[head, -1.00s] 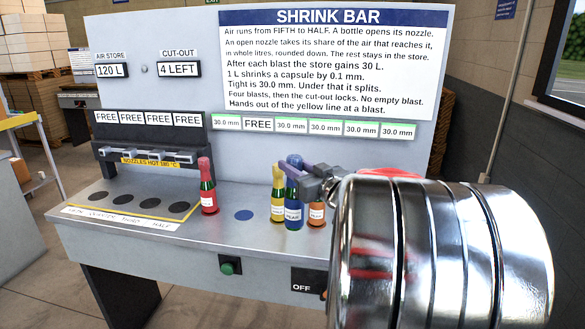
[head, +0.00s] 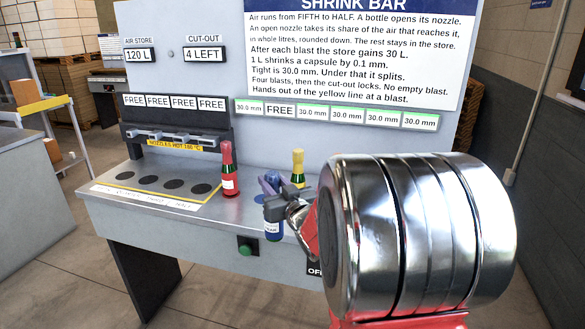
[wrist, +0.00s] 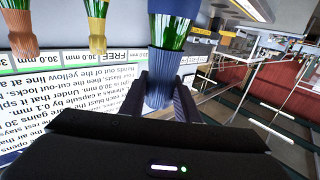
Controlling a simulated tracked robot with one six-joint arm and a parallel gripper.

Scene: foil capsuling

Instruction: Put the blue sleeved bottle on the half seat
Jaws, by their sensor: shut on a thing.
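The blue sleeved bottle (head: 273,231) hangs upright from my gripper (head: 271,187) near the bench's front edge. The fingers are shut on its blue sleeve; in the wrist view the sleeve (wrist: 159,85) sits between the two fingers (wrist: 164,97), with green glass beyond it. The half seat (head: 201,188) is the rightmost dark disc in the row of seats at the bench's left. It is empty and lies left of my gripper, past the red bottle.
The red-capped bottle (head: 229,172) stands just right of the seats, between them and my gripper. A gold-capped bottle (head: 298,168) stands behind my gripper. The wrist view also shows an orange-capped bottle (wrist: 20,38). Nozzles (head: 178,136) overhang the seats' back; a yellow line borders them.

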